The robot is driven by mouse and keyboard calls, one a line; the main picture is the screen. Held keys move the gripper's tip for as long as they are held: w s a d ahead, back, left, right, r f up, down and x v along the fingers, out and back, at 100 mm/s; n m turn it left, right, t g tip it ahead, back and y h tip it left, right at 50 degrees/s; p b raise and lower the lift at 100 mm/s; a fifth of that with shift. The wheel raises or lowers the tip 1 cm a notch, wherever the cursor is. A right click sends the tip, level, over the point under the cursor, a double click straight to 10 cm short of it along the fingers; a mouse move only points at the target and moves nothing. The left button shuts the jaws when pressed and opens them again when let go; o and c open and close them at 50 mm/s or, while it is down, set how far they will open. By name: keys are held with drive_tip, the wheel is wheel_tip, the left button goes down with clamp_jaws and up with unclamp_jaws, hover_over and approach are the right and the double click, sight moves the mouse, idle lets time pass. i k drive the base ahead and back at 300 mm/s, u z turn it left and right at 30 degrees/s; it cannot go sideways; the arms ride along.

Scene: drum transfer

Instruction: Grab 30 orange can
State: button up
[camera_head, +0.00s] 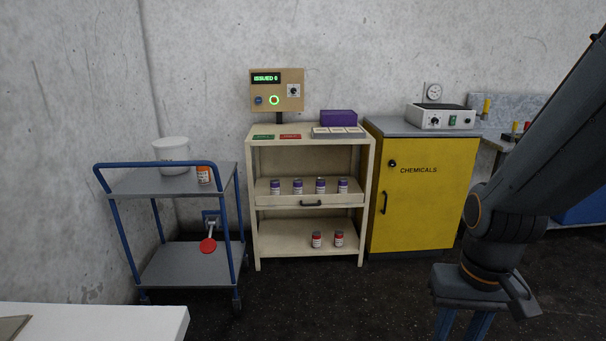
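An orange can (204,175) with a white label stands upright on the top shelf of the blue cart (124,180), near its right side and beside a white tub. Any number on its label is too small to read. My gripper (462,326) hangs at the lower right, pointing down, well apart from the can. Its fingertips are cut off by the bottom edge, so I cannot tell how far apart they are or whether they hold anything.
A white tub (171,154) stands on the cart. A cream shelf unit (256,215) holds several purple-capped cans (298,187) and two red ones (316,239). A yellow chemicals cabinet (425,210) stands at its right. A white table corner (110,318) is front left. Dark floor lies clear between.

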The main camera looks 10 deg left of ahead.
sight(203, 174)
drive_tip(key=u, duration=0.15)
drive_tip(key=i, duration=1.75)
drive_tip(key=u, duration=1.1)
drive_tip(key=i, duration=1.65)
drive_tip(key=u, duration=0.9)
drive_tip(key=i, duration=0.25)
drive_tip(key=u, duration=0.15)
